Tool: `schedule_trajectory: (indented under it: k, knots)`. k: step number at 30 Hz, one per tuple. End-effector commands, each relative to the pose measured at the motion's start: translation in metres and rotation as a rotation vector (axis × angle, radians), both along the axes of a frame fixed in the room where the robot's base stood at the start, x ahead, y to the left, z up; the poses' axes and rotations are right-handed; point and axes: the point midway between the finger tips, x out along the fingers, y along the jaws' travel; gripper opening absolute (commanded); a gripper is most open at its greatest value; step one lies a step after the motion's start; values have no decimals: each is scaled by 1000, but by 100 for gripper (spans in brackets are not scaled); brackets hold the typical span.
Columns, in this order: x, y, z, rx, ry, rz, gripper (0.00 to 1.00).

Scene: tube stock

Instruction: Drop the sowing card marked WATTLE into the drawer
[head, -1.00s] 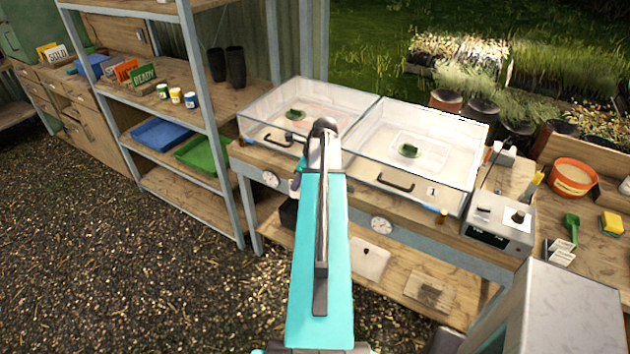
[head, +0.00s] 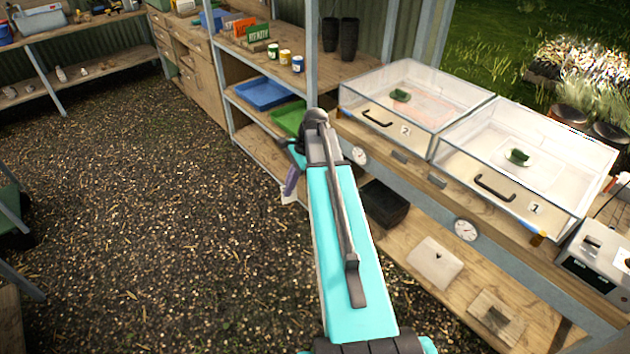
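My arm reaches forward, and its far end is mostly hidden behind its own links. Only a small part of my gripper (head: 293,165) shows, left of the dark wrist. A narrow purple piece with a pale lower end (head: 290,186) hangs there, above the gravel. It is too small to tell whether this is a card held by the gripper, and no WATTLE lettering can be read. A wooden drawer cabinet (head: 188,62) stands at the back left, beyond the shelf rack. I cannot tell which of its drawers is open. The gripper is well short of the cabinet.
The metal shelf rack (head: 222,75) holds coloured signs, small pots, a blue tray (head: 264,94) and a green tray (head: 287,119). A bench with two clear boxes (head: 515,160) runs along the right. The gravel floor (head: 140,190) at left is open.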

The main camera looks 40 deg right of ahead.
Motion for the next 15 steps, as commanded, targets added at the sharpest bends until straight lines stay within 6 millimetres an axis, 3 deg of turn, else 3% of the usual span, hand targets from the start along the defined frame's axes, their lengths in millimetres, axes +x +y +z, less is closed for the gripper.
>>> schedule_trajectory:
  k: [6, 15]
  knots:
    - [18, 64, -16, 1, 0, 222, 0]
    - [30, 148, -33, 0, -1, 516, 0]
